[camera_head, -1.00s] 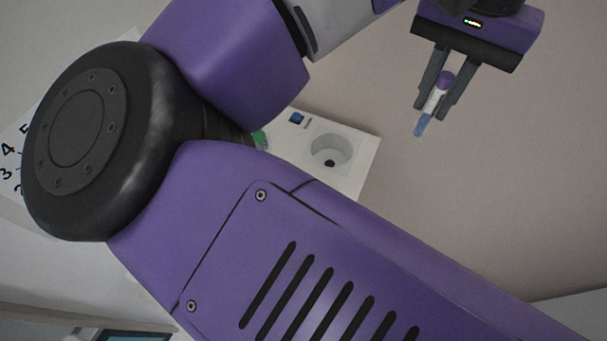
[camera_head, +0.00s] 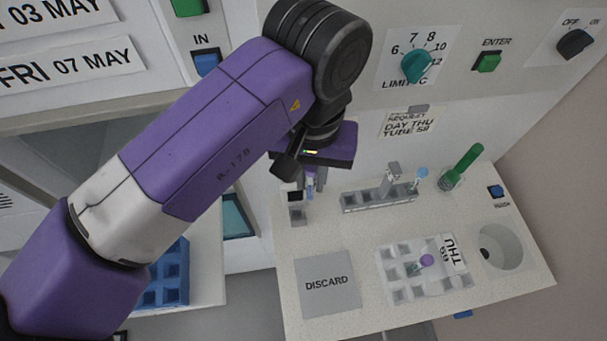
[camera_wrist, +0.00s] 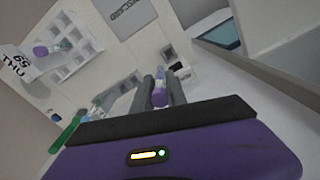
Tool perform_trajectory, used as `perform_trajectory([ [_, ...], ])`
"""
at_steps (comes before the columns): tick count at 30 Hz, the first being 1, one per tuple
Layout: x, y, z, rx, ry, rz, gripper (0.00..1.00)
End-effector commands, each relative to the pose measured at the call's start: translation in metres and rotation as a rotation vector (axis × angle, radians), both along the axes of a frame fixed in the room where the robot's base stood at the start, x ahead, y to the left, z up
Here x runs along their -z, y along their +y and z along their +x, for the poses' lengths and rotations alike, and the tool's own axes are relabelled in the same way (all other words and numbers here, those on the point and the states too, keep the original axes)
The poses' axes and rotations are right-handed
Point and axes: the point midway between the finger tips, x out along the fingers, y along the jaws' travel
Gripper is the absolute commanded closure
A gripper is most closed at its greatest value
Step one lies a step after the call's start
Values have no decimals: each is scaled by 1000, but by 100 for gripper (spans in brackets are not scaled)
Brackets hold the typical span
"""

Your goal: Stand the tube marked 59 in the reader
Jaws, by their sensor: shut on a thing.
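My gripper (camera_head: 311,188) is shut on a slim tube (camera_wrist: 159,90) with a purple cap and a pale blue lower end. It also shows in the wrist view (camera_wrist: 161,92). No number can be read on the held tube. The tube points down, close to a small grey block with a dark square opening (camera_head: 297,210), which also shows beyond the tube's tip in the wrist view (camera_wrist: 167,50). I cannot tell whether tip and block touch. No label shows whether this block is the reader. A note (camera_head: 408,123) seems to read day THU, tube 59.
A white rack (camera_head: 395,293) with a THU 59 card (camera_head: 453,255) holds another purple-capped tube (camera_head: 427,260). A panel with knobs stands behind.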

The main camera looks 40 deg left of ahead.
Motion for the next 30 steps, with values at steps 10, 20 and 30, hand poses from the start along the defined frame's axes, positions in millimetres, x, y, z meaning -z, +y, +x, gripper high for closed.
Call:
perform_trajectory([
  [10, 13, 19, -16, -62, 1, 0, 100],
  [20, 36, 19, -16, -61, 0, 1, 100],
  [30, 56, 18, -15, -61, 0, 1, 100],
])
